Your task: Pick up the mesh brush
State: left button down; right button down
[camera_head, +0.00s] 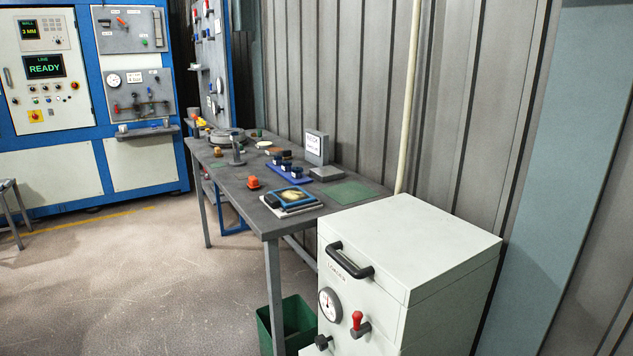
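I cannot make out a mesh brush for certain among the small items on the grey workbench (228,192). On the bench lie a blue-framed tray with a yellowish face (290,197), an orange knob-like piece (253,182), a blue rack with dark pieces (288,171) and a green mat (351,192). Farther back are a grey upright post on a base (236,150) and several small items too small to tell. Neither of my grippers is in view.
A white cabinet (430,245) with a black handle, gauge and red lever stands at the near right. A green bin (298,320) is under the bench's near end. A blue-framed control panel (45,70) stands at the back left.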

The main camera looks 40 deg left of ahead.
aim_at(252, 185)
jog(key=u, duration=1.55)
jog(key=i+j+z, duration=0.15)
jog(key=z, duration=0.2)
jog(key=i+j+z, duration=0.2)
jog(key=z, duration=0.15)
jog(key=i+j, duration=0.2)
jog(key=j, duration=0.15)
jog(key=i+j+z, duration=0.15)
jog(key=j, duration=0.15)
jog(key=i+j, duration=0.15)
jog(key=j, duration=0.2)
jog(key=i+j+z, duration=0.15)
jog(key=j, duration=0.25)
jog(key=i+j, duration=0.15)
jog(key=j, duration=0.2)
jog(key=i+j+z, duration=0.15)
jog(key=j, duration=0.25)
